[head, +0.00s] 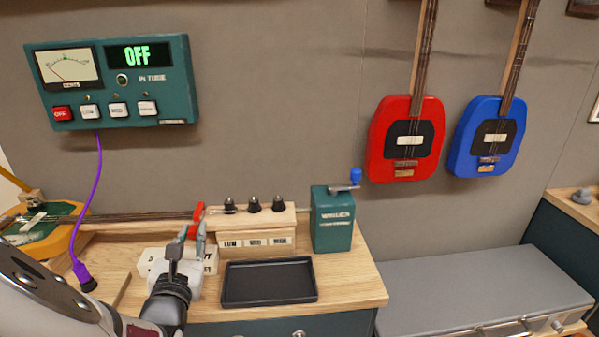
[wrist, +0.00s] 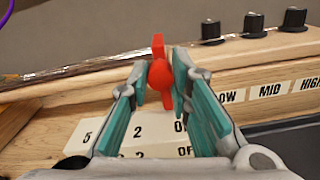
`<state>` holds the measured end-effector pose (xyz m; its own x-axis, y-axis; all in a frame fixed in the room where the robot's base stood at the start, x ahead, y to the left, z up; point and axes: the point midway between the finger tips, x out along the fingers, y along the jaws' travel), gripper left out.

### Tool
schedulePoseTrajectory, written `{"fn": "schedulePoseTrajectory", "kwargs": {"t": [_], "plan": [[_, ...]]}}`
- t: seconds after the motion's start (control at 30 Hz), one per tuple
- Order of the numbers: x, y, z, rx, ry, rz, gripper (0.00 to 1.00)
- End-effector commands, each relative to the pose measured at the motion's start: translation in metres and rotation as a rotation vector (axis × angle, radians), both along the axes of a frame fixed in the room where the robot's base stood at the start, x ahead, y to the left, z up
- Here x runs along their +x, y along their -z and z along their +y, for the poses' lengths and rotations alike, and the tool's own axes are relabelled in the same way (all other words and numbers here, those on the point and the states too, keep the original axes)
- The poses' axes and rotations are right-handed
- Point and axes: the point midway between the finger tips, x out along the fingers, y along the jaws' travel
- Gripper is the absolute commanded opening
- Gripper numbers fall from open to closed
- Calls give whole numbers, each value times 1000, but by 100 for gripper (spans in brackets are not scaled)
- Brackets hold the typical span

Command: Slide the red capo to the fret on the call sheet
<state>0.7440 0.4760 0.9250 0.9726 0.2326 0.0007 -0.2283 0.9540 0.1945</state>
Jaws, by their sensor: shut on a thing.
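The red capo (wrist: 160,73) sits across the fretted neck in the wrist view, between the teal pads of my gripper (wrist: 157,88), which is shut on it. In the head view the capo (head: 197,219) stands on the neck near its right end, just left of the knob block. My gripper (head: 193,240) reaches up to it from below. The neck (head: 140,217) runs left to a green-and-yellow instrument body (head: 42,224). A white card or block (wrist: 140,140) below the capo shows a 5, a 2 and partly hidden letters; I cannot tell whether it is the call sheet.
A wooden block with black knobs (head: 254,205) and LOW, MID, HIGH labels stands right of the capo. A green crank box (head: 333,220) and an empty black tray (head: 268,283) are nearby. A purple cable (head: 99,175) hangs from the tuner (head: 112,85), which reads OFF.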

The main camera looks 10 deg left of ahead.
Motion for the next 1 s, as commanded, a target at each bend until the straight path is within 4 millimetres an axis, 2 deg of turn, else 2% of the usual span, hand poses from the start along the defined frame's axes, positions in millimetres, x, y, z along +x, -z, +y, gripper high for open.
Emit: {"fn": "schedulePoseTrajectory", "kwargs": {"t": [0.2, 0.4, 0.53, 0.83, 0.87, 0.9, 0.93, 1.0], "plan": [[-14, -1, 57, 5, -5, -1, 0], [-22, -1, 92, 2, -3, -1, 0], [-24, -1, 101, 1, -2, 0, 0], [-25, -1, 101, 1, -1, 0, 0], [-25, -1, 101, 1, -1, 0, 23], [-25, -1, 101, 1, -1, 0, 32], [-25, -1, 101, 1, -1, 0, 39], [-25, -1, 101, 0, -1, 1, 40]]}}
